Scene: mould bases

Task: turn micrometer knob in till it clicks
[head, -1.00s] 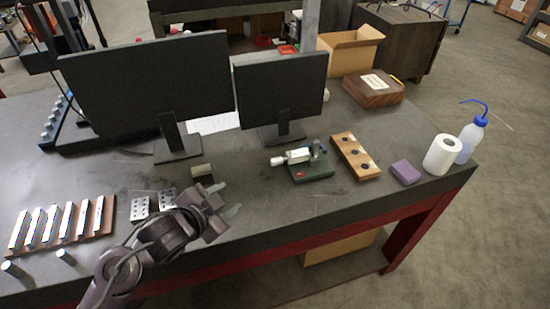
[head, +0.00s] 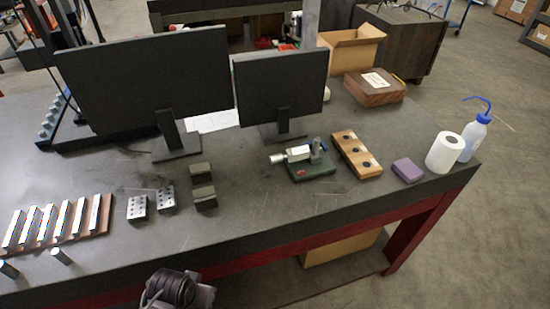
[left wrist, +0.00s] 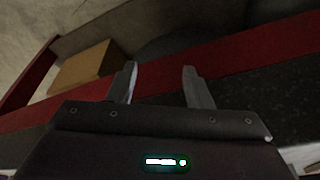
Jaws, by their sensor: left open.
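The micrometer (head: 291,155) lies on a small dark green stand (head: 312,170) on the bench. Its silver knob (head: 277,158) points left, and a blue part shows at its right end. In the left wrist view my left gripper (left wrist: 160,84) is open with nothing between its fingers. It faces the bench's red front rail, and the micrometer is not in that view. In the head view only part of my left arm shows at the bottom edge, well below and left of the micrometer. My right gripper is not in view.
A wooden block with holes (head: 356,154) stands close right of the stand. A purple block (head: 407,170), paper roll (head: 444,153) and wash bottle (head: 474,138) stand farther right. Monitors (head: 280,95) stand behind. Dark blocks (head: 203,185) lie left. The bench front before the stand is clear.

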